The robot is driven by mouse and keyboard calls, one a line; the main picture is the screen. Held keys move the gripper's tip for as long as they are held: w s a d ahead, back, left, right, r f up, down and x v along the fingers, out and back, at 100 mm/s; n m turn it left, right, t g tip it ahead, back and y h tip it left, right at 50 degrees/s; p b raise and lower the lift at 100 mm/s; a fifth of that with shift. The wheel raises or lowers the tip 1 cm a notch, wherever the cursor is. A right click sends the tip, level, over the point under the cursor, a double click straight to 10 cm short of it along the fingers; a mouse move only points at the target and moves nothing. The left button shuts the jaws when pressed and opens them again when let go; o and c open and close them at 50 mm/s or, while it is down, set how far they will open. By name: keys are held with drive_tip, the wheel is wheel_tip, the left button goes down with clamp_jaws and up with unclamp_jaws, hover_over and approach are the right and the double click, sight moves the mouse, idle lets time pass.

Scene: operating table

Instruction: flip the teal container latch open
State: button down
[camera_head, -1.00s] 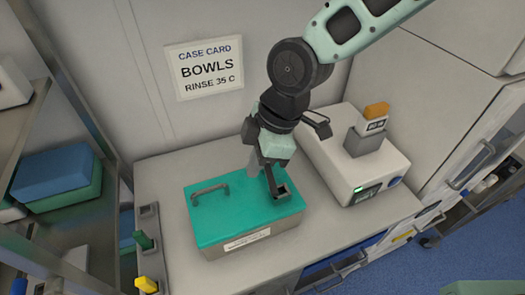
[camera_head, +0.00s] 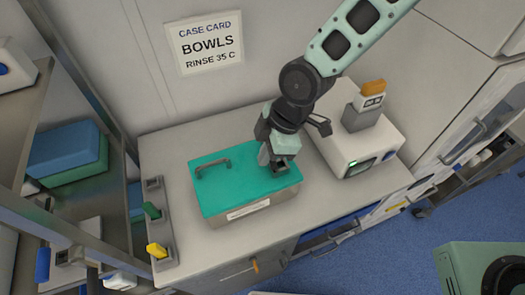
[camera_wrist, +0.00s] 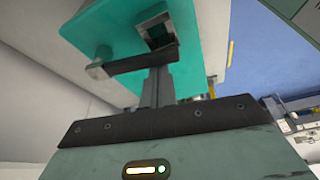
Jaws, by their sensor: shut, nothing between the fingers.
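The teal container (camera_head: 241,205) sits on the counter, its teal lid closed, with a grey carry handle (camera_head: 212,166) on the lid's left part. A dark latch (camera_head: 281,167) is at the right part of the lid, partly hidden by my gripper (camera_head: 264,157). In the wrist view, the latch (camera_wrist: 138,62) shows as a dark bar raised from a square base on the teal lid. My gripper (camera_wrist: 159,72) is shut and empty, its narrow grey fingers pointing at the bar. The fingertips meet the bar in the picture; I cannot tell whether they touch.
A white device (camera_head: 350,150) with a grey and orange block stands close on the right. A grey strip (camera_head: 157,200) with green and yellow levers lies on the left. A wall card (camera_head: 205,43) is behind. The counter's front edge is just before the container.

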drive_tip(key=shift+d, duration=0.1)
drive_tip(key=shift+d+r+n+p, duration=0.1)
drive_tip(key=shift+d+n+p, duration=0.1)
drive_tip(key=shift+n+p, duration=0.2)
drive_tip(key=shift+w+d+n, duration=0.15)
drive_tip(key=shift+d+n, duration=0.15)
drive_tip(key=shift+d, duration=0.2)
drive_tip(key=shift+a, duration=0.1)
drive_tip(key=shift+a, duration=0.7)
drive_tip(key=s+b+v, duration=0.1)
drive_tip(key=b+v, duration=0.1)
drive_tip(key=v, duration=0.5)
drive_tip(key=s+d+m+t+h+b, duration=0.1)
drive_tip(key=s+d+m+h+b, duration=0.2)
drive_tip(key=s+d+m+b, duration=0.4)
drive_tip(key=s+d+m, duration=0.5)
drive_tip(key=d+m, duration=0.2)
drive_tip(key=shift+s+r+m+b, duration=0.15)
drive_tip(key=shift+r+m+b, duration=0.15)
drive_tip(key=shift+m, duration=0.1)
